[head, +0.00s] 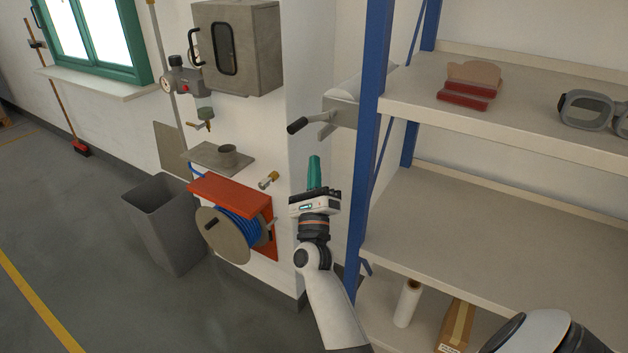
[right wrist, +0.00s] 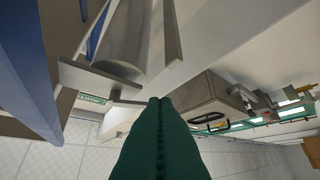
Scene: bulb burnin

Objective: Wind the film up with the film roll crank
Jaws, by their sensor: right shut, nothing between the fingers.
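The film roll crank (head: 298,125) has a dark handle on a grey arm, beside a grey bracket (head: 340,112) at the blue shelf post. Part of the pale film roll (head: 349,84) shows behind the bracket. My right gripper (head: 314,162) points up just below the crank, its teal fingers shut and empty, apart from the handle in the picture. In the right wrist view the shut fingers (right wrist: 159,102) point toward the roll (right wrist: 120,38) and its bracket plate (right wrist: 90,79). The crank handle is not clear there, perhaps hidden by the fingers. My left gripper is out of view.
The shelf's blue post (head: 371,120) stands close right of my right gripper. A hose reel (head: 222,233) under a red cover and a grey bin (head: 160,215) are to the left. A grey cabinet (head: 262,50) hangs above.

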